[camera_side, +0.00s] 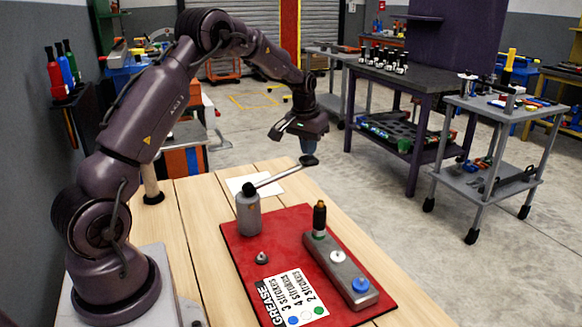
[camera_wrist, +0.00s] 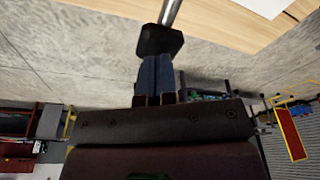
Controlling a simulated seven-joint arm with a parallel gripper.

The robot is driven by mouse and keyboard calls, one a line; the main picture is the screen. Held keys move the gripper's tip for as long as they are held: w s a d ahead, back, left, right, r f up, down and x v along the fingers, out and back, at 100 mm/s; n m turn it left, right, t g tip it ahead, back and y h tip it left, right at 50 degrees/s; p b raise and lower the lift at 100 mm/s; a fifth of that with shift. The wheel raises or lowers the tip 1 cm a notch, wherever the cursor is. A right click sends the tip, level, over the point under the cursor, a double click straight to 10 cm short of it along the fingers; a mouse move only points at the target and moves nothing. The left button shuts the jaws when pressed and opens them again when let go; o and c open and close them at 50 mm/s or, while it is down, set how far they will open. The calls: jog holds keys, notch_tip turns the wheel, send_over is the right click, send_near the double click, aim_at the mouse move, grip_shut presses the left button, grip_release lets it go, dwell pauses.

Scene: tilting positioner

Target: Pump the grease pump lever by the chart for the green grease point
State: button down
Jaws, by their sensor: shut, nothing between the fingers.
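The grey grease pump (camera_side: 248,214) stands upright at the back left of the red mat. Its lever (camera_side: 278,178) slopes up to the right and ends in a dark knob (camera_side: 309,160). My gripper (camera_side: 308,148) is shut and empty just above the knob; in the wrist view its fingertips (camera_wrist: 158,60) meet or overlap the knob (camera_wrist: 160,40), and contact is unclear. On a grey bar (camera_side: 345,268), a dark fitting with a brass top (camera_side: 319,217) stands on the green grease point (camera_side: 319,236). The chart (camera_side: 291,297) appears to pair green with 2 strokes, white with 4, blue with 3.
A white point (camera_side: 338,256) and a blue point (camera_side: 360,285) sit along the bar. A small grey cone (camera_side: 262,257) is on the red mat (camera_side: 290,235). White paper (camera_side: 262,184) lies behind the pump. Carts stand farther back, apart from the bench.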

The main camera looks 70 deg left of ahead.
notch_tip(320, 180, up, 8)
dwell(0.6)
jog(key=shift+f, duration=0.15)
dwell(0.5)
jog(key=shift+f, duration=3.25)
jog(key=shift+f, duration=0.1)
jog(key=shift+s+f, duration=0.1)
jog(key=shift+f, duration=3.85)
notch_tip(320, 180, up, 15)
